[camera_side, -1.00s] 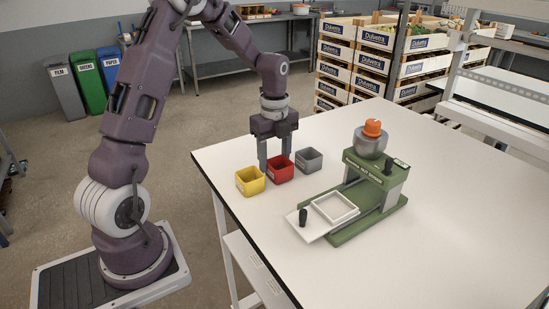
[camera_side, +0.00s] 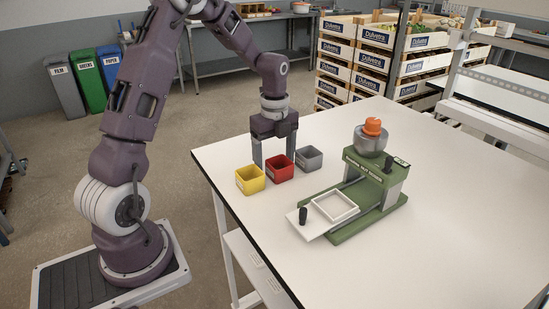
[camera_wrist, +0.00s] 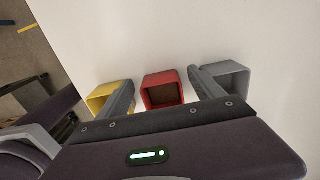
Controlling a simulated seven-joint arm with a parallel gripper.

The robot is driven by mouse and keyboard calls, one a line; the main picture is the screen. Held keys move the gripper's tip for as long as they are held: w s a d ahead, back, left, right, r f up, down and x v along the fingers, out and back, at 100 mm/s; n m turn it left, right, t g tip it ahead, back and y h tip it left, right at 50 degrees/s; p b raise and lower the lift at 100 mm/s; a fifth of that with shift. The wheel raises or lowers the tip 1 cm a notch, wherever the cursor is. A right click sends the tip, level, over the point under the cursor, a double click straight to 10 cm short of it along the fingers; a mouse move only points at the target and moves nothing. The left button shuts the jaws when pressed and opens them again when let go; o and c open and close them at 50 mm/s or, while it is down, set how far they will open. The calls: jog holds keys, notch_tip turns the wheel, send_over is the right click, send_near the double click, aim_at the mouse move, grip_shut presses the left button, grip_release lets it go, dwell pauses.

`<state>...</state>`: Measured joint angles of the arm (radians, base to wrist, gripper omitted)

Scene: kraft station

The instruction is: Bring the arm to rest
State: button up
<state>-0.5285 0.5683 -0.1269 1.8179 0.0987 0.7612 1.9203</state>
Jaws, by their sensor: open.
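The left finger partly covers the yellow bin (camera_wrist: 97,92) and the right finger partly covers the grey bin (camera_wrist: 242,75). In the side view the yellow bin (camera_side: 250,184), red bin (camera_side: 280,173) and grey bin (camera_side: 309,163) stand upright in a row.
A green machine (camera_side: 366,200) with an orange-topped hopper (camera_side: 371,135) and a white tray frame (camera_side: 333,206) stands right of the bins. Stacked crates (camera_side: 335,48) stand behind the table. The table's right part is clear.

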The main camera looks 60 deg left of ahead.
notch_tip(320, 180, up, 8)
dwell(0.9)
jog(key=shift+r, duration=0.1)
jog(key=s+d+r+n+t+y, duration=0.1)
jog(key=s+d+r+n+t, duration=0.2)
jog(key=s+d+r+n, duration=0.8)
jog(key=s+d+f+n+t, duration=0.1)
jog(key=s+d+n, duration=0.2)
jog(key=s, duration=0.2)
jog(key=s+d+f+n+t+h, duration=0.1)
jog(key=s+d+n, duration=0.2)
jog(key=s, duration=0.3)
jog(key=shift+s+f+n+t, duration=0.15)
jog(key=shift+f+n+t, duration=0.15)
jog(key=shift+f+n, duration=0.15)
